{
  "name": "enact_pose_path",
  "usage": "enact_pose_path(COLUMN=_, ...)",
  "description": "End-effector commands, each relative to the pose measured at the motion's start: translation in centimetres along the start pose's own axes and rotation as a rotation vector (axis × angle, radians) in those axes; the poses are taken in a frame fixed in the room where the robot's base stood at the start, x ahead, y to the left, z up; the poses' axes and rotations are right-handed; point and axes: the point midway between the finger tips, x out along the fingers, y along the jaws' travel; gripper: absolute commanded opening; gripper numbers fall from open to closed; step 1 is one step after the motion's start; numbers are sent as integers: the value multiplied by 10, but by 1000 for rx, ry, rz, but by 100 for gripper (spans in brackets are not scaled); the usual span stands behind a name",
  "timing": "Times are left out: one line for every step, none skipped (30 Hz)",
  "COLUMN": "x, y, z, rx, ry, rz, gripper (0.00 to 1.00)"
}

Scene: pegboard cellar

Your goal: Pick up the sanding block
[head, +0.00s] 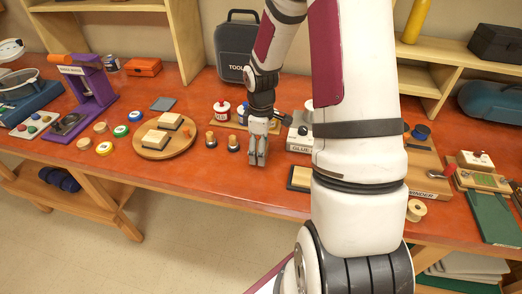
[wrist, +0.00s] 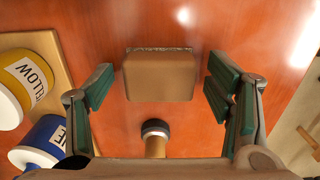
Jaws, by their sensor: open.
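The sanding block appears to be the tan block with a grey gritty edge (wrist: 160,78) lying on the red bench top in the wrist view. It sits ahead of and between my two spread green-padded fingers, untouched. In the head view a tan block with a dark edge (head: 299,178), likely the same one, lies near the front bench edge, to the right of my gripper (head: 257,163). My arm hides part of it there. My gripper is open, empty and pointing down over the bench.
A yellow pot (wrist: 24,78) and a blue pot (wrist: 42,142) are at left. A round board (head: 153,152) with cream blocks is left of my gripper. The bench's front edge is close.

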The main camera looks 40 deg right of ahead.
Motion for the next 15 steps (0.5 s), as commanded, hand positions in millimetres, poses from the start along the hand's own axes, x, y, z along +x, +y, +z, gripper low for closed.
enact_pose_path(x=0, y=0, z=0, rx=0, ry=0, rz=1, gripper=73)
enact_pose_path(x=0, y=0, z=0, rx=0, ry=0, rz=1, gripper=73)
enact_pose_path(x=0, y=0, z=0, rx=0, ry=0, rz=1, gripper=73)
enact_pose_path(x=0, y=0, z=0, rx=0, ry=0, rz=1, gripper=73)
enact_pose_path(x=0, y=0, z=0, rx=0, ry=0, rz=1, gripper=71)
enact_pose_path(x=0, y=0, z=0, rx=0, ry=0, rz=1, gripper=62)
enact_pose_path(x=0, y=0, z=0, rx=0, ry=0, rz=1, gripper=55)
enact_pose_path(x=0, y=0, z=0, rx=0, ry=0, rz=1, gripper=48)
enact_pose_path(x=0, y=0, z=0, rx=0, ry=0, rz=1, gripper=39)
enact_pose_path(x=0, y=0, z=0, rx=0, ry=0, rz=1, gripper=33)
enact_pose_path(x=0, y=0, z=0, rx=0, ry=0, rz=1, gripper=26)
enact_pose_path(x=-1, y=0, z=0, rx=0, ry=0, rz=1, gripper=22)
enact_pose_path(x=-1, y=0, z=0, rx=0, ry=0, rz=1, gripper=22)
enact_pose_path(x=-1, y=0, z=0, rx=0, ry=0, rz=1, gripper=22)
enact_pose_path(x=-1, y=0, z=0, rx=0, ry=0, rz=1, gripper=22)
